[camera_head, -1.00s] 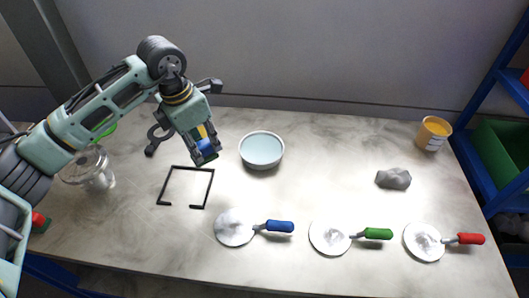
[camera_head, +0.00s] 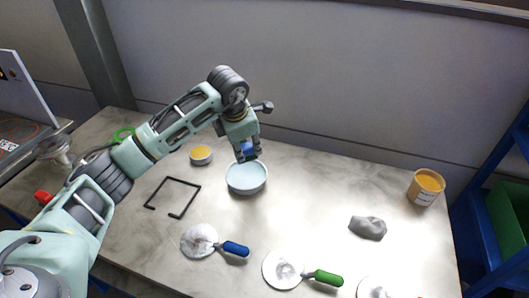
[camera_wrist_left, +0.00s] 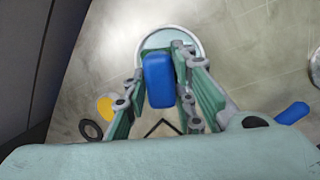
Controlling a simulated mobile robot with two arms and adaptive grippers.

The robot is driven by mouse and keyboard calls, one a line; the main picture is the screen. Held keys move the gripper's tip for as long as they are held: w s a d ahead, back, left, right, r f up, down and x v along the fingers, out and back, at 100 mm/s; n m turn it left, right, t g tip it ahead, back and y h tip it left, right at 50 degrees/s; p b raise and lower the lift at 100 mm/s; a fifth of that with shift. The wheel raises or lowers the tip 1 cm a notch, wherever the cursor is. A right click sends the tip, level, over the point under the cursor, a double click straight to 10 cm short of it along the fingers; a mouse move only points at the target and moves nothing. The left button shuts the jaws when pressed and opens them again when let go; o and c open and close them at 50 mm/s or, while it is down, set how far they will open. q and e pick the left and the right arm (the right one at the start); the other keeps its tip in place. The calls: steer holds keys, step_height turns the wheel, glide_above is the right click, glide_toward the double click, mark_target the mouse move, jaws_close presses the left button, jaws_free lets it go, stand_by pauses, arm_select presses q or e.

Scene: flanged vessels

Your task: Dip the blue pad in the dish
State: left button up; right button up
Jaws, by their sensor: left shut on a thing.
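The dish (camera_head: 246,178) is a round, pale blue-white bowl, upright on the bench near the middle. It also shows at the top of the left wrist view (camera_wrist_left: 191,38). My left gripper (camera_head: 247,157) is over the dish's far side, pointing down. It is shut on the blue pad (camera_head: 248,147), a rounded block between the fingers, clearer in the left wrist view (camera_wrist_left: 158,80). The pad overlaps the dish in that view. I cannot tell whether the pad touches what is in the dish. My right gripper is not in view.
A yellow-topped pot (camera_head: 201,155) and a black open frame (camera_head: 173,196) lie left of the dish. White discs with blue (camera_head: 235,249) and green (camera_head: 328,278) handles lie in front. A grey lump (camera_head: 367,228) and an orange tub (camera_head: 425,187) are right. Bench between is clear.

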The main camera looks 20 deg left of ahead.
mark_target(244, 153)
arm_select(q)
steer(key=shift+w+a, duration=0.1)
steer(key=shift+w, duration=0.05)
steer(key=shift+a+f+b, duration=0.3)
steer(key=shift+a+f, duration=0.1)
steer(key=shift+f, duration=0.5)
steer(key=shift+d+f+b, duration=0.1)
steer(key=shift+f+b, duration=0.55)
steer(key=shift+f, duration=0.1)
step_height(244, 153, down, 4)
steer(key=b, duration=0.2)
steer(key=shift+f+b, duration=0.2)
steer(key=shift+b, duration=0.2)
steer(key=shift+f+b, duration=0.5)
steer(key=shift+f, duration=0.3)
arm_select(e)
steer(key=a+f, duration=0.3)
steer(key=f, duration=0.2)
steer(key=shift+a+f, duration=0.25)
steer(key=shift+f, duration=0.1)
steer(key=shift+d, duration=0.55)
